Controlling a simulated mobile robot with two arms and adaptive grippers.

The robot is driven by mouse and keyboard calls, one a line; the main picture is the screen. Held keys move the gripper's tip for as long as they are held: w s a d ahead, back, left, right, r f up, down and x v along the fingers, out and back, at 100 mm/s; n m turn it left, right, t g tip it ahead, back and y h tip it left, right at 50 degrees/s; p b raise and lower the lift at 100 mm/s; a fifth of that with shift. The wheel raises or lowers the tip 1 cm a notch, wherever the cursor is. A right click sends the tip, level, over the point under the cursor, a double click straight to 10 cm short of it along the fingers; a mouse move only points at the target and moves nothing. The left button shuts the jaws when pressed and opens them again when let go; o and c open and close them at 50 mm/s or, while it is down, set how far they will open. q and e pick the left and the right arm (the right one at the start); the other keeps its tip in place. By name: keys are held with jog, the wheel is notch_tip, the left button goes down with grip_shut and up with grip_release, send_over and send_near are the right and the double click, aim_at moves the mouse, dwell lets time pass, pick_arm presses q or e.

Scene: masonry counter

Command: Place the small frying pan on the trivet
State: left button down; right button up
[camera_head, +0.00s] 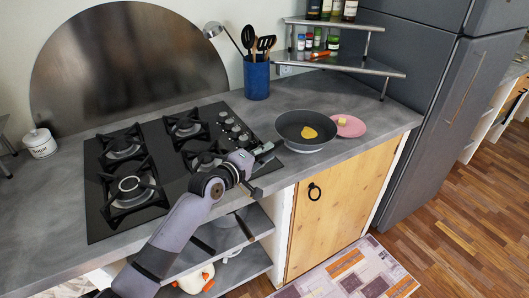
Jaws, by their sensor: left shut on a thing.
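The small dark frying pan (290,126) is at the right part of the counter, level, with a yellow piece of food (309,132) in it. A pale round rim, likely the trivet (303,150), shows under the pan's near side; the pan covers most of it. I cannot tell whether the pan touches it. My left gripper (264,157) is at the pan's left near side, shut on its handle, which the fingers mostly hide. My right gripper is not in view.
A blue utensil holder (257,80) and a corner shelf (350,66) stand behind. The counter's front edge is near.

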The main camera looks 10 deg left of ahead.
pick_arm(q)
jog(key=c, duration=1.9)
grip_release()
jog(key=shift+f, duration=0.15)
jog(key=shift+c, duration=0.2)
jog(key=o, duration=0.4)
jog(key=shift+s, duration=0.1)
jog(key=v, duration=1.2)
jog(key=shift+a+b, duration=0.1)
jog(key=shift+b, duration=0.3)
